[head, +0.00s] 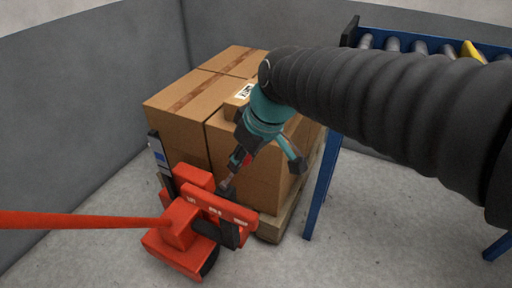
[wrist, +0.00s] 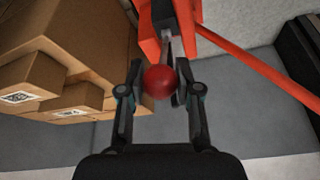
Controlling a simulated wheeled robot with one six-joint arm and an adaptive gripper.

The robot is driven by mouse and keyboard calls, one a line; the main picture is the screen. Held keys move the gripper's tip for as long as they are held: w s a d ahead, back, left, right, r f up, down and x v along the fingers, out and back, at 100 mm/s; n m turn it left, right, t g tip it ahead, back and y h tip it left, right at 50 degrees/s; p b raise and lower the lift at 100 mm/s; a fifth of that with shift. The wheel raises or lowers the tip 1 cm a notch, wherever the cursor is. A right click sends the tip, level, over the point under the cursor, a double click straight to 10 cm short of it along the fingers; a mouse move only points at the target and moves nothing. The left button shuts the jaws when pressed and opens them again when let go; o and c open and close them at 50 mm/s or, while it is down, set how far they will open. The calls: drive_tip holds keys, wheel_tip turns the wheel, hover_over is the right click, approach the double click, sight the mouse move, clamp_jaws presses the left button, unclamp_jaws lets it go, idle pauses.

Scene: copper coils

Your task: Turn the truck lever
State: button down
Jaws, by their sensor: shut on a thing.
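The truck is an orange pallet truck (head: 185,238) at the lower left of the head view, in front of a loaded pallet. In the wrist view its lever ends in a round red knob (wrist: 160,82), with a thin grey rod (wrist: 166,48) running up to the orange body (wrist: 185,15). My gripper (wrist: 160,88) has its two fingers on either side of the knob, shut on it. In the head view my gripper (head: 232,178) reaches down beside the truck's upper part, and the knob shows only as a small red patch between the fingers.
Cardboard boxes (head: 185,105) are stacked on a wooden pallet (head: 272,228) behind the truck. A blue-framed roller conveyor (head: 326,185) stands at the right. The truck's long orange handle (head: 80,220) extends left. Grey walls close off the back and left; floor is free in front.

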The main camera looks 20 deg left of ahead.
drive_tip(key=shift+d+f, duration=0.3)
drive_tip(key=shift+d, duration=0.1)
drive_tip(key=c, duration=0.8)
unclamp_jaws()
drive_tip(key=shift+d, duration=0.1)
drive_tip(key=shift+r, duration=0.35)
drive_tip(key=v, duration=1.1)
drive_tip(key=shift+r, duration=0.15)
